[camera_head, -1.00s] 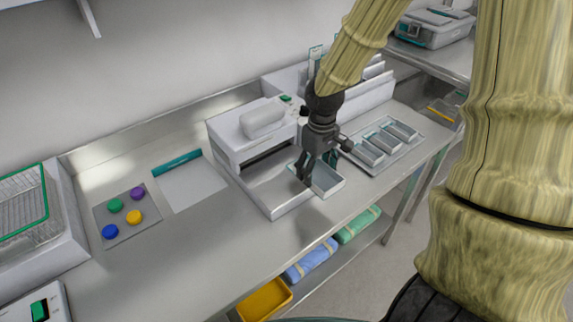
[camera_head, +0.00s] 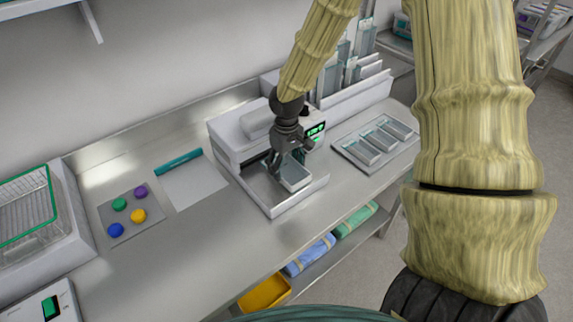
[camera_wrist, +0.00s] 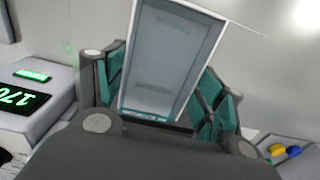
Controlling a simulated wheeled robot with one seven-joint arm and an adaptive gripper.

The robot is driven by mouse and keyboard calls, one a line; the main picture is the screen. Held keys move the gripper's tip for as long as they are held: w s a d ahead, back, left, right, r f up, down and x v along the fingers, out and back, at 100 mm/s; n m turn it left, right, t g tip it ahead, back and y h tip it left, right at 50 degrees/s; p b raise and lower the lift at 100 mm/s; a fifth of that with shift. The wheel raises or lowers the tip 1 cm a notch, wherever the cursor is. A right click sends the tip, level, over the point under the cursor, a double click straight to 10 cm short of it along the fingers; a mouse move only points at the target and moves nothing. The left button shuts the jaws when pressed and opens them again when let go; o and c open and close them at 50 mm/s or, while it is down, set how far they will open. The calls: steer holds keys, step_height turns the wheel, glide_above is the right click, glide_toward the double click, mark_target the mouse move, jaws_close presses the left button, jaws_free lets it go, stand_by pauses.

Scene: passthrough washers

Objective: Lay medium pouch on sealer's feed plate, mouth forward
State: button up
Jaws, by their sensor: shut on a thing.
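The sealer (camera_head: 227,133) is a white machine on the steel bench, with a white feed plate (camera_head: 277,208) at its front. My gripper (camera_head: 287,162) is over the feed plate, close to the sealer's front. It is shut on a pouch (camera_head: 296,178), a clear grey pouch with a pale border. The pouch also shows in the wrist view (camera_wrist: 165,65) between my teal finger pads, sticking out past them. It is over the plate in the head view; I cannot tell whether it touches the plate. Which end is its mouth is unclear.
A tray (camera_head: 349,154) with several shallow pouches lies to the right, before a rack (camera_head: 355,95) of upright pouches. A grey mat (camera_head: 199,189) with a teal bar and a mat (camera_head: 116,229) of coloured discs lie left. The sealer's display (camera_wrist: 20,97) reads 170 in green.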

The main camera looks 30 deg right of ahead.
mark_target(287, 167)
steer(key=shift+f, duration=0.55)
steer(key=o, duration=0.8)
steer(key=shift+c, duration=0.2)
steer(key=shift+r, duration=0.1)
step_height(287, 167, up, 12)
steer(key=b, duration=0.2)
